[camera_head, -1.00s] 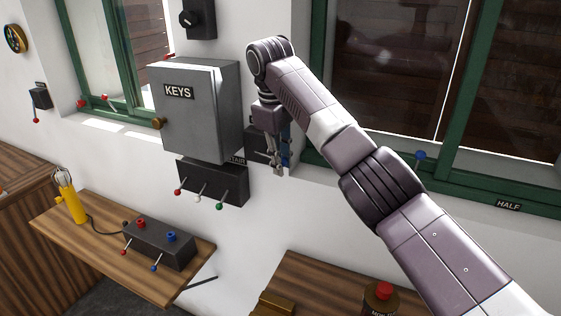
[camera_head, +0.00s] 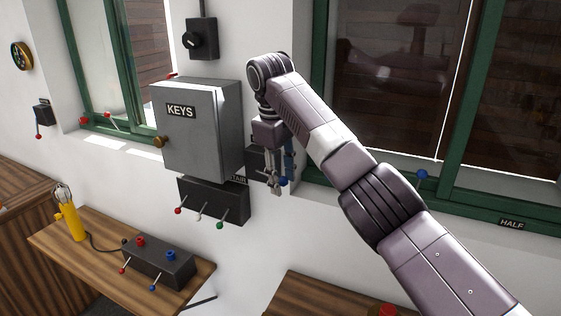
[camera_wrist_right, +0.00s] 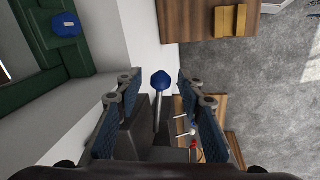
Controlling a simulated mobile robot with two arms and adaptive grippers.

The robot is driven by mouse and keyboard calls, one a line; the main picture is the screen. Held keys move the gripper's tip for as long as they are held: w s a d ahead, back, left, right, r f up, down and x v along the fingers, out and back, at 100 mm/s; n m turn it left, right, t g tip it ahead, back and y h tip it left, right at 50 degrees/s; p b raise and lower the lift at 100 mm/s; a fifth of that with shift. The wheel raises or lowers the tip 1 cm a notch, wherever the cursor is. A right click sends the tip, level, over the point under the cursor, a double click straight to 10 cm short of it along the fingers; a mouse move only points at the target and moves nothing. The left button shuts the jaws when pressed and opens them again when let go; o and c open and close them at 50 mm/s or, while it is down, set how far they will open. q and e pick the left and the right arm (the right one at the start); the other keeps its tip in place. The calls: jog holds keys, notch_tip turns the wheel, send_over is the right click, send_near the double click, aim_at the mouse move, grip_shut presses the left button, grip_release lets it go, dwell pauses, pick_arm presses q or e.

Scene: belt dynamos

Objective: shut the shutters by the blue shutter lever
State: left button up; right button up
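The blue shutter lever has a blue ball (camera_head: 284,181) beside my right gripper (camera_head: 274,188) in the head view. In the right wrist view its blue ball (camera_wrist_right: 160,80) and metal stem stand between the two fingers of my right gripper (camera_wrist_right: 158,105). The fingers are open, with a gap on each side of the stem. The lever's dark box (camera_head: 255,160) on the wall is partly hidden by my arm. Brown slatted shutters (camera_head: 390,100) show behind the right window's glass. My left gripper is not in view.
A grey key cabinet (camera_head: 203,135) hangs just left of my gripper. Below it is a dark box (camera_head: 212,201) with red, white and green levers. Another blue knob (camera_head: 421,175) stands on the green window frame. A wooden shelf (camera_head: 95,245) is lower left.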

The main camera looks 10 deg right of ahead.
notch_tip(320, 180, up, 11)
jog(key=s+a, duration=0.1)
jog(key=shift+s+a, duration=0.25)
jog(key=shift+s, duration=0.15)
jog(key=shift+f, duration=0.15)
